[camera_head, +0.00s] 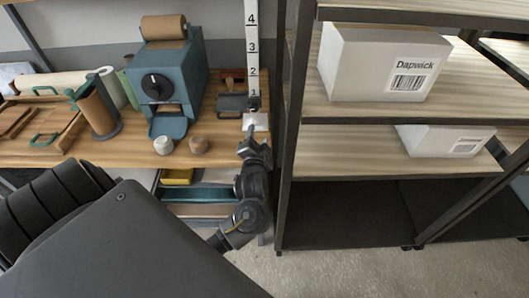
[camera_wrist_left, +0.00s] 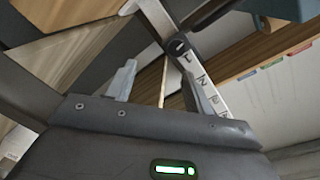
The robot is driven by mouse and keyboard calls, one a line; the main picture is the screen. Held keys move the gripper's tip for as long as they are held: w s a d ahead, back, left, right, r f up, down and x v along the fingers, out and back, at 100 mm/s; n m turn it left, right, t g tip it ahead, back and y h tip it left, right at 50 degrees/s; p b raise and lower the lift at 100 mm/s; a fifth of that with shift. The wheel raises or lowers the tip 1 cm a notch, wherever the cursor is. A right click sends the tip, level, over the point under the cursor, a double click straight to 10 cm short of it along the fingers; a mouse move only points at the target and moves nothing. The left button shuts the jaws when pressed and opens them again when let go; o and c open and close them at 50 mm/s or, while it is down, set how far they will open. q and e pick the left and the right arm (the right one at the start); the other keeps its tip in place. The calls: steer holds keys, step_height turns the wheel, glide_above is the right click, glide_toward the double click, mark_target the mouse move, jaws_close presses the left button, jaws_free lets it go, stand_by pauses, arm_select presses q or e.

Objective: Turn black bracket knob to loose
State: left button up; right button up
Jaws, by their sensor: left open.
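My right gripper is not in view.
A blue machine (camera_head: 186,70) with a black dial stands left of the scale. Two small cups, one white (camera_head: 163,145) and one brown (camera_head: 199,145), stand at the bench's front. A dark shelf post (camera_head: 292,120) rises close to the right of my arm; boxes (camera_head: 380,62) stand on the shelves.

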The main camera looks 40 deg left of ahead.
arm_select(q)
steer(key=s+d+f+g+h, duration=0.1)
steer(key=s+d+f+h, duration=0.1)
steer(key=f, duration=0.5)
steer(key=s+d+f+g+h, duration=0.2)
steer(key=d+f, duration=0.1)
steer(key=f, duration=0.5)
steer(key=s+d+f+g+h, duration=0.1)
steer(key=s+d+f+h, duration=0.1)
steer(key=f, duration=0.6)
steer(key=shift+s+d+f+m+h+b, duration=0.15)
steer(key=shift+s+f+m+h+b, duration=0.1)
steer(key=shift+m+h+b, duration=0.05)
